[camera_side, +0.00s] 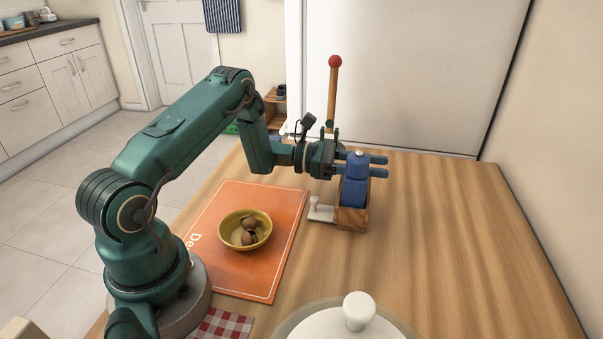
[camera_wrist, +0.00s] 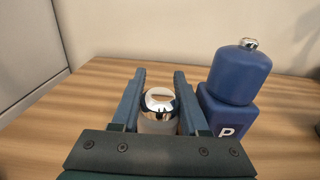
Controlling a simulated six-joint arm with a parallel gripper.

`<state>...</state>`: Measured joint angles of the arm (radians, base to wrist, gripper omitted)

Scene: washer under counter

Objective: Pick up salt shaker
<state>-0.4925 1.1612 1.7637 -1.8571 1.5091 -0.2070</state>
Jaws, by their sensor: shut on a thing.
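The salt shaker (camera_wrist: 160,104), with a shiny silver domed cap and a pale body, is between the two fingers of my gripper (camera_wrist: 160,76) in the wrist view. My gripper (camera_side: 385,167) is shut on it, with its fingers pointing right in the side view. I cannot make out the shaker in the side view; the blue mill and the fingers likely hide it. The shaker's lower part is hidden in the wrist view, so I cannot tell whether it is lifted.
A blue mill marked P (camera_wrist: 240,75) stands close beside the right finger. It also shows above a wooden holder (camera_side: 352,220). A post with a red ball (camera_side: 334,62) rises behind my gripper. A yellow bowl (camera_side: 245,230) sits on an orange mat (camera_side: 285,215). The right tabletop is clear.

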